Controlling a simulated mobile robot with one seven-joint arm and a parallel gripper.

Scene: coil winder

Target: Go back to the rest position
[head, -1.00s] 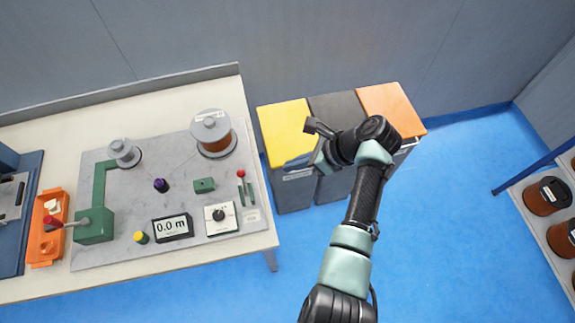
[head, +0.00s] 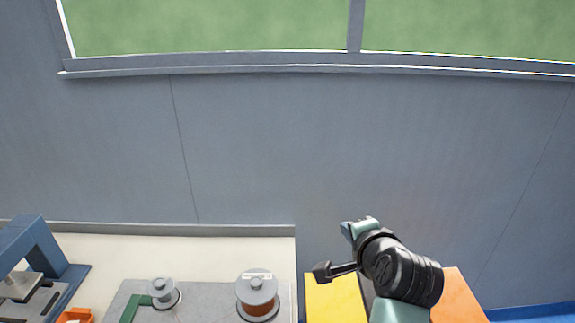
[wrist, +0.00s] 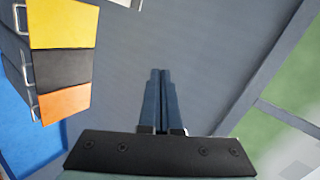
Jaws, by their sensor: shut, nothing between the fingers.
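My gripper shows in the wrist view (wrist: 161,75), its two blue-grey fingers closed together with nothing between them. Behind the fingers is only the plain grey wall. In the head view my arm's wrist end is raised in front of the bins and the wall at the lower right; the fingertips cannot be made out clearly there. My gripper touches nothing that I can see.
Yellow (head: 334,300), dark grey and orange (head: 460,298) bins stand below my arm; the wrist view also shows the dark bin (wrist: 64,69). Left is the bench with the copper spool (head: 257,296), a small grey spool (head: 163,293) and a blue press (head: 38,262). A window (head: 210,25) is above.

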